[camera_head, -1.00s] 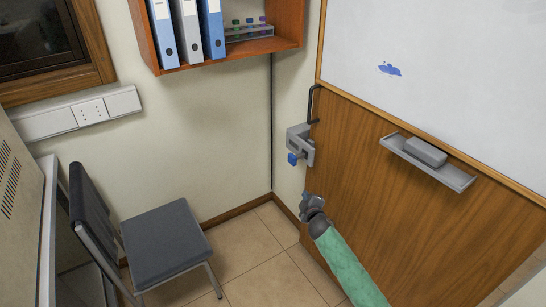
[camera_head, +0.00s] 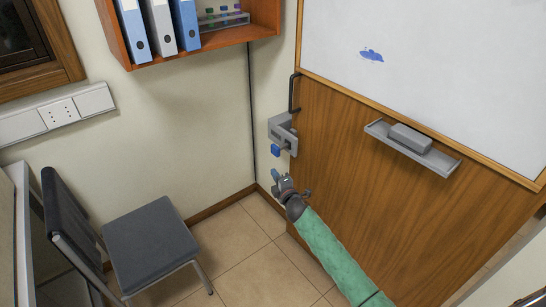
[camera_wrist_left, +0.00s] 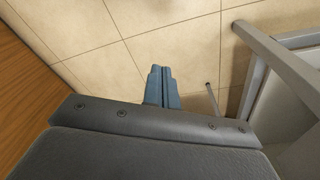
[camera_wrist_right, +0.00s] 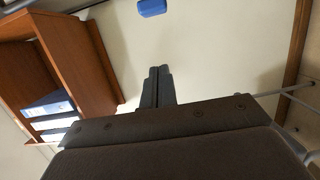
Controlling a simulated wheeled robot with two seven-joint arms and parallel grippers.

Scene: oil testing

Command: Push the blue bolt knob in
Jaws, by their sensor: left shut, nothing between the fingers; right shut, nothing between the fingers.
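The blue bolt knob (camera_head: 275,151) sticks out from a grey latch (camera_head: 284,134) at the left edge of the wooden door (camera_head: 350,190). My right gripper (camera_head: 276,174) is just below the knob in the head view, shut and empty, apart from it in the picture. In the right wrist view the knob (camera_wrist_right: 152,7) shows at the top edge, beyond the shut fingertips (camera_wrist_right: 160,70). My left gripper is outside the head view. Its shut, empty fingertips (camera_wrist_left: 160,70) show over the tiled floor in the left wrist view.
A dark door handle (camera_head: 293,92) is above the latch. A whiteboard (camera_head: 440,70) and a tray (camera_head: 412,148) with an eraser are on the door. A chair (camera_head: 150,245) stands at the left. A shelf (camera_head: 262,22) with binders hangs above. The floor between chair and door is clear.

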